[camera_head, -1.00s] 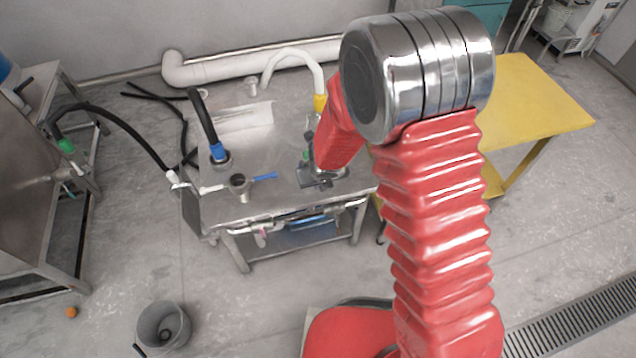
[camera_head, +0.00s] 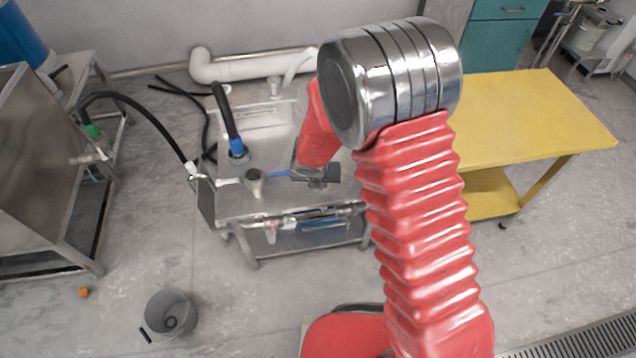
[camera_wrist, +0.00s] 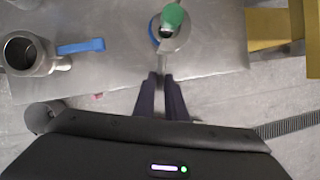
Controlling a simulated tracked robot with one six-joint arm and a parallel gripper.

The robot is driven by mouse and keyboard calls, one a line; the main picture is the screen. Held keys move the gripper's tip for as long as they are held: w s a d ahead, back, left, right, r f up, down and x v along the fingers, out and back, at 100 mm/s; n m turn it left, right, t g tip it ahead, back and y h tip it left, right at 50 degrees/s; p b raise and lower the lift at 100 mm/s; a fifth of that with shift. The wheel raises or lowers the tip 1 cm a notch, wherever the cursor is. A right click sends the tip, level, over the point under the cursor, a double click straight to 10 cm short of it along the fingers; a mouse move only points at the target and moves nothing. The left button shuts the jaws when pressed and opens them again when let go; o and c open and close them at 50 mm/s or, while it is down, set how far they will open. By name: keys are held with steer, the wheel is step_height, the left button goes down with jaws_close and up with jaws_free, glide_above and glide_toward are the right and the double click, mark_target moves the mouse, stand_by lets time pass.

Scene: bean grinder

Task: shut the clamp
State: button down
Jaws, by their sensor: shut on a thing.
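A metal pipe fitting (camera_wrist: 178,42) with a green piece (camera_wrist: 173,16) on it and a blue part beside it stands at the table's edge in the wrist view. It may be the clamp's place, but I cannot make out the clamp clearly. My gripper (camera_wrist: 160,77) has its two dark fingers close together just below this fitting. They are shut on a small grey part whose shape is mostly hidden. In the head view my gripper (camera_head: 318,177) is over the right part of the metal table, and my red arm hides much there.
A metal cup-like port (camera_wrist: 20,52) with a blue handle (camera_wrist: 80,46) is left on the metal table (camera_head: 285,205). A black hose (camera_head: 222,110) stands behind. A yellow table (camera_head: 535,115) is at right. A grey bucket (camera_head: 170,315) stands on the open floor.

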steer(key=shift+s+a+f, duration=0.1)
steer(key=shift+s+f, duration=0.05)
steer(key=c, duration=2.1)
jaws_free()
steer(key=o, duration=0.3)
steer(key=d+v, duration=0.1)
steer(key=v, duration=1.2)
steer(key=shift+a+r, duration=0.45)
